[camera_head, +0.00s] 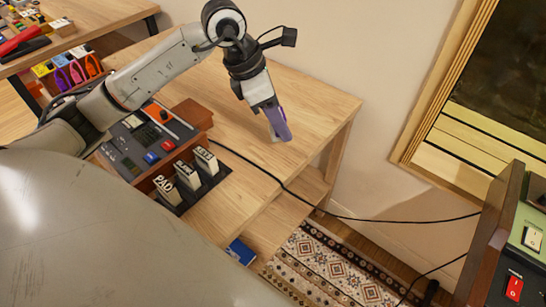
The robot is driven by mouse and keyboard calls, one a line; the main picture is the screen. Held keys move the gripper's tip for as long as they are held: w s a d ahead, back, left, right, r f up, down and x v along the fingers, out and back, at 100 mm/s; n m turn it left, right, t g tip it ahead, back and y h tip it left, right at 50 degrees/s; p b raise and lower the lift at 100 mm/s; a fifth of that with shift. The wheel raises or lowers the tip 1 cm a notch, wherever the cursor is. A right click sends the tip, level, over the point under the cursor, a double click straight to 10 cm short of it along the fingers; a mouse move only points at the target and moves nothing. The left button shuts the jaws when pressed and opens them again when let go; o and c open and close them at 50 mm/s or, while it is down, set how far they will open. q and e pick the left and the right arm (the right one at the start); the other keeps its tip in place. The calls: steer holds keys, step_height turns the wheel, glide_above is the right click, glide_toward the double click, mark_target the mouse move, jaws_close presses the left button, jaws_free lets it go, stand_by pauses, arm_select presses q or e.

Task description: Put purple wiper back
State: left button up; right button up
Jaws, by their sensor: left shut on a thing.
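My left arm reaches in from the left over the wooden table (235,140). My left gripper (270,106) points down near the table's right end and is shut on the purple wiper (279,124). The wiper's purple part hangs tilted at the fingertips. A pale piece shows just below it, and I cannot tell whether it touches the tabletop. My right gripper is not in view.
Colourful loop-shaped items (77,70) sit at the far left. A black cable (350,218) runs to a green-topped unit (525,240).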

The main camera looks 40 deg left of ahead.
arm_select(q)
steer(key=a+n, duration=0.1)
steer(key=a+n+y, duration=0.1)
steer(key=shift+w+f+n+t, duration=0.15)
steer(key=shift+w+n+t, duration=0.15)
steer(key=shift+w, duration=0.1)
steer(key=shift+a+f+n, duration=0.15)
steer(key=shift+f+n, duration=0.15)
steer(key=shift+f, duration=0.05)
step_height(320, 180, down, 9)
steer(key=shift+f+b, duration=0.1)
steer(key=shift+b, duration=0.25)
steer(key=shift+f, duration=0.1)
steer(key=o, duration=1)
steer(key=shift+o, duration=0.2)
